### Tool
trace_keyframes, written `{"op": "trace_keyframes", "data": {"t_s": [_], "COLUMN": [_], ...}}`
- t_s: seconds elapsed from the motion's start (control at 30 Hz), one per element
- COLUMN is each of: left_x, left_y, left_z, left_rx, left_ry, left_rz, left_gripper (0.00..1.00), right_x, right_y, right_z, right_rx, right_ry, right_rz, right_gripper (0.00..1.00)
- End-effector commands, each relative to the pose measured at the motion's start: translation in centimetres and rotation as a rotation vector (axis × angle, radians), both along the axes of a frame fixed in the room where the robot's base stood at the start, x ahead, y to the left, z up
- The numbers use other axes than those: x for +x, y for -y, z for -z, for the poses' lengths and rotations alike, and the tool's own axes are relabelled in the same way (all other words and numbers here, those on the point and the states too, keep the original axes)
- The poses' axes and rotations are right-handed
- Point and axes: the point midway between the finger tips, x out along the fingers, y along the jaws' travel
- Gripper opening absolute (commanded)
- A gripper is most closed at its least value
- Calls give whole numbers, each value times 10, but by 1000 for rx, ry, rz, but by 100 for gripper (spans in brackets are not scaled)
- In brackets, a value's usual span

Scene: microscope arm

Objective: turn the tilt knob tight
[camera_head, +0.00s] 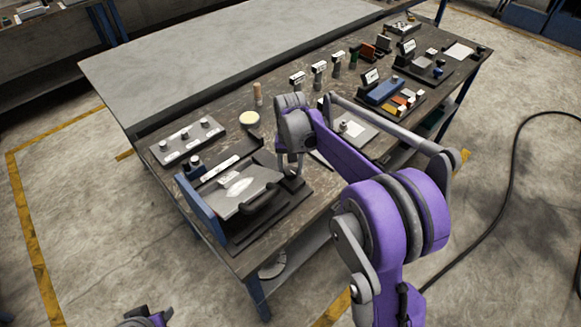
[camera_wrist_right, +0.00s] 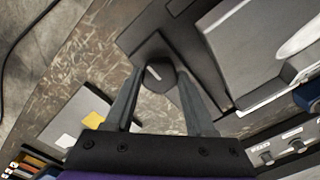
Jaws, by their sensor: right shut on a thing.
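The tilt knob (camera_wrist_right: 158,74) is a small dark knob with a pale line on its face, in front of a dark block beside the grey device. My right gripper (camera_wrist_right: 158,70) has one finger on each side of it and is shut on it. In the head view my right gripper (camera_head: 290,170) is at the right end of the grey device (camera_head: 238,190), which has a dark handle and a blue side. The knob is hard to make out there. A purple and dark part of my left arm (camera_head: 145,318) shows at the bottom edge; its jaws are not clear.
A grey block with several knobs (camera_head: 188,141) stands behind the device. A pale round dish (camera_head: 249,118) and a wooden peg (camera_head: 257,94) are close by. Several small blocks and trays fill the right of the workbench (camera_head: 228,105).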

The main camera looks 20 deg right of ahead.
Motion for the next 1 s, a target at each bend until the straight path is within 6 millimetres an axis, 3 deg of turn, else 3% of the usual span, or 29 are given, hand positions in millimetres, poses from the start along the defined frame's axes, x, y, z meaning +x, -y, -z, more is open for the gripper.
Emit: {"op": "trace_keyframes", "data": {"t_s": [0.37,0.4,0.53,0.83,1.0], "left_x": [0,0,0,0,0], "left_y": [0,0,0,0,0], "left_z": [0,0,0,0,-1], "left_rx": [0,0,0,0,0], "left_ry": [0,0,0,0,1], "left_rz": [0,0,0,0,0], "left_gripper": [40,40,40,40,40], "right_x": [0,0,0,0,0], "right_y": [0,0,0,0,0], "right_z": [0,0,0,-1,-19], "right_rx": [0,0,0,0,0], "right_ry": [0,0,0,0,0], "right_rz": [3,3,3,2,2], "right_gripper": [0,62,85,85,85]}}
